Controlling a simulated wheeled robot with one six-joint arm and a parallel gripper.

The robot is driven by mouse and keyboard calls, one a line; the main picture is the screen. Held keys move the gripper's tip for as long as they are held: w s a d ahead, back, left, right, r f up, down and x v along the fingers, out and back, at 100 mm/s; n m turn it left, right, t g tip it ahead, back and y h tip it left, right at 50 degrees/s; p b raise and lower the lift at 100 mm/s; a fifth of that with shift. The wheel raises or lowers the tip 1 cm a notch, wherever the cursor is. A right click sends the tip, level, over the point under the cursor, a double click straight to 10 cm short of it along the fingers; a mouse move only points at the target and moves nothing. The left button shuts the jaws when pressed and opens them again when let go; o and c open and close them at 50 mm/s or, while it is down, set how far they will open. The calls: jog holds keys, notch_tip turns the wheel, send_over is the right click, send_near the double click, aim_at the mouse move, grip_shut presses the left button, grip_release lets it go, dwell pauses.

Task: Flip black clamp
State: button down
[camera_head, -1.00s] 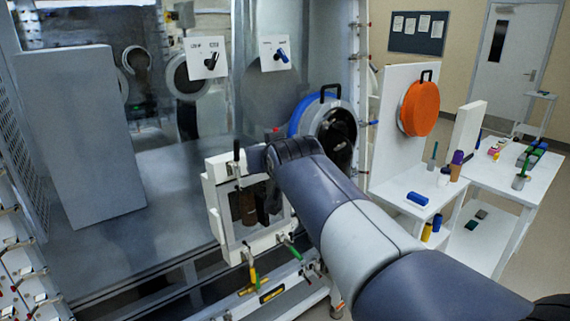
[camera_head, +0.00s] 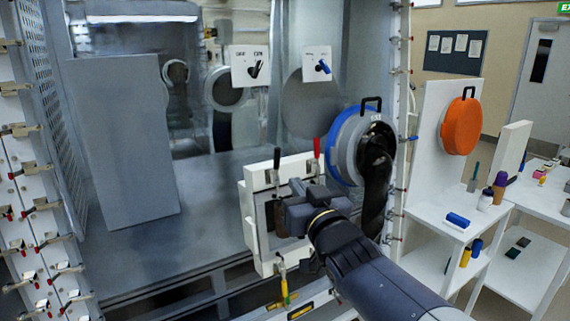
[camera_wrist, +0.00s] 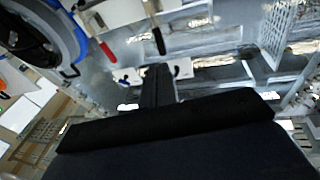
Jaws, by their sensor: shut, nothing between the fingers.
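The black clamp (camera_head: 277,158) is at the top left of the white square port frame (camera_head: 249,225), with its black handle standing upright. Its handle also shows in the wrist view (camera_wrist: 158,41), just beyond my fingertips and apart from them. My gripper (camera_head: 287,211) is in front of the frame's opening, below the black clamp and to its right. In the wrist view its fingers (camera_wrist: 157,72) are together and empty. A red-handled clamp (camera_head: 317,148) stands upright at the frame's top right and shows in the wrist view (camera_wrist: 107,52).
A yellow-handled clamp (camera_head: 284,290) hangs at the frame's bottom. A blue-rimmed round port (camera_head: 346,140) is close on the right, partly behind my arm. A white side table (camera_head: 440,212) with bottles stands further right. Switch panels (camera_head: 250,66) hang behind the frame.

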aim_at(277, 157)
jog(key=p+x, duration=0.2)
jog(key=x, duration=0.7)
jog(key=shift+w+p, duration=0.3)
jog(key=shift+p, duration=0.1)
jog(key=shift+r, duration=0.1)
jog(key=p, duration=0.1)
jog(key=r+p, duration=0.1)
jog(key=shift+w+a+g+p, duration=0.15)
jog(key=shift+a+g+p, duration=0.05)
jog(key=shift+g+p, duration=0.2)
jog(key=shift+w+h, duration=0.15)
jog(key=shift+h, duration=0.15)
jog(key=shift+w+a+f, duration=0.15)
jog(key=shift+a+f, duration=0.05)
jog(key=shift+r, duration=0.1)
